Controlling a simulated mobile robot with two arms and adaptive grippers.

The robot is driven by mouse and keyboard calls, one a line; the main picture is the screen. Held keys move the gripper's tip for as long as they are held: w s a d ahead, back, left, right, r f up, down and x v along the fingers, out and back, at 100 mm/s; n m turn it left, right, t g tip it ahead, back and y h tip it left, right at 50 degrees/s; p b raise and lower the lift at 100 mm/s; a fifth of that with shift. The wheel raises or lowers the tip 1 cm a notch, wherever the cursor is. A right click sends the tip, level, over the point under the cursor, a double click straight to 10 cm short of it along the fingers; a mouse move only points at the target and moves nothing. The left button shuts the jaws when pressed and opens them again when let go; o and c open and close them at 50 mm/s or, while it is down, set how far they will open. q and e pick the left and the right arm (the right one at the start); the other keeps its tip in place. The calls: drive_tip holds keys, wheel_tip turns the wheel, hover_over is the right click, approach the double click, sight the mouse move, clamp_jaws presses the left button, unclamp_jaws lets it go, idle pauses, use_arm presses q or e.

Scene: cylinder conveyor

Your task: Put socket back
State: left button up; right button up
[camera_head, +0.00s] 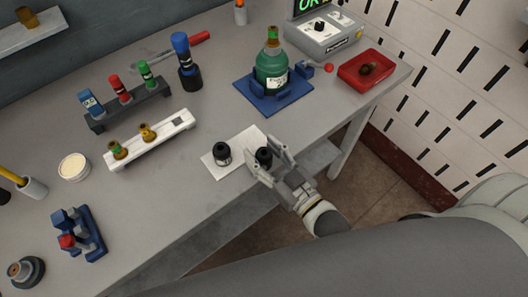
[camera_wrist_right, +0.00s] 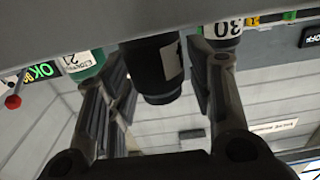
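A black socket (camera_head: 264,156) stands at the right side of a white mat (camera_head: 234,136) on the table. My right gripper (camera_head: 266,155) has its fingers on either side of this socket. The fingers look spread wider than the socket, but contact is hard to judge. In the right wrist view the socket (camera_wrist_right: 155,68) with a white label shows between the two fingers (camera_wrist_right: 160,85). A second black socket (camera_head: 222,154) stands on the mat to the left; its label, reading 30, shows in the wrist view (camera_wrist_right: 223,30). My left gripper is in neither view.
A green bottle (camera_head: 271,70) stands in a blue holder (camera_head: 262,99) behind the mat. A red tray (camera_head: 351,72) sits near the right edge.

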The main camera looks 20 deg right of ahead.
drive_tip(key=shift+r, duration=0.2)
drive_tip(key=shift+s+d+f, duration=0.1)
drive_tip(key=shift+s, duration=0.1)
drive_tip(key=b+v, duration=0.2)
drive_tip(key=v, duration=0.9)
drive_tip(key=shift+s, duration=0.25)
